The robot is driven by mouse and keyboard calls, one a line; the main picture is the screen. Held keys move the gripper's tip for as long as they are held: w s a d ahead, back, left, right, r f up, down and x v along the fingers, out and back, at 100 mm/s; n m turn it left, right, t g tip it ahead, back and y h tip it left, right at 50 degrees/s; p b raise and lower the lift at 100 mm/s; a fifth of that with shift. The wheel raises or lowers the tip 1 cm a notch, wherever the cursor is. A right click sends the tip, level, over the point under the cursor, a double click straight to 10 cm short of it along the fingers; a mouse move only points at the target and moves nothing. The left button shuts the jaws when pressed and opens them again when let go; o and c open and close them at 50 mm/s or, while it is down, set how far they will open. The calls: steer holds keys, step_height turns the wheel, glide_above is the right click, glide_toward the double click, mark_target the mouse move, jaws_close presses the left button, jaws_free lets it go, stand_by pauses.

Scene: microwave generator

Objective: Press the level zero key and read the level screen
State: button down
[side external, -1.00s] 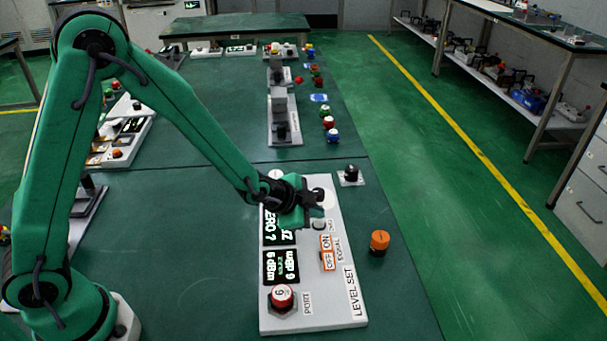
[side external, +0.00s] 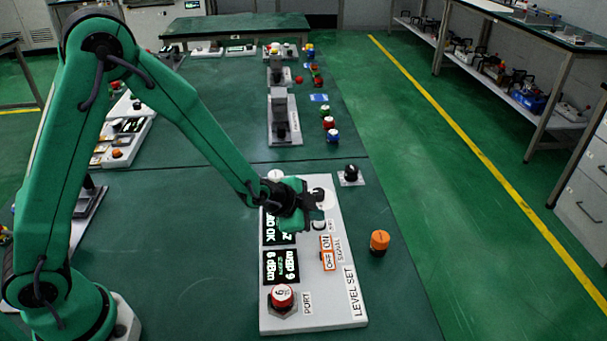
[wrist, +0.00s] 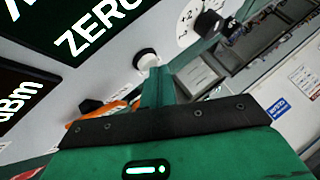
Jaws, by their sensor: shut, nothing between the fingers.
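The white LEVEL SET panel (side external: 335,300) lies on the green bench. Its upper black screen (side external: 270,228) is partly hidden by my gripper; "OK" is readable on it. The wrist view shows "ZERO" on this screen (wrist: 95,35). The lower screen (side external: 281,267) shows "6 dBm". A round white key (wrist: 146,58), apparently the zero key, is just beyond my fingertips in the wrist view; I cannot tell whether they touch. The key beside my fingers also shows in the side view (side external: 319,226). My gripper (side external: 318,207) is shut and empty, low over the panel.
An orange ON/OFF signal switch (side external: 327,252) and a red-and-white port plug (side external: 282,296) are on the panel. A black knob with a white dial (wrist: 208,24) is near my fingers. An orange knob (side external: 379,241) and a black knob (side external: 350,174) stand right of the panel.

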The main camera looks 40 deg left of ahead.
mark_target(314, 223)
stand_by(0.6)
steer(key=shift+r, duration=0.9)
steer(key=shift+r, duration=2.5)
steer(key=s+a+r+n+g+y, duration=0.1)
steer(key=s+a+r+n+y, duration=0.1)
steer(key=s+a+r+n, duration=0.55)
steer(key=s+a+r+n+g, duration=0.1)
steer(key=s+a+r+n, duration=0.1)
steer(key=s, duration=0.7)
steer(key=s+a+r+n+g, duration=0.1)
steer(key=s+a+r, duration=0.3)
steer(key=s, duration=0.5)
steer(key=shift+s+r+n+y, duration=0.25)
steer(key=shift+r+n+y, duration=0.05)
steer(key=shift+r+n, duration=0.1)
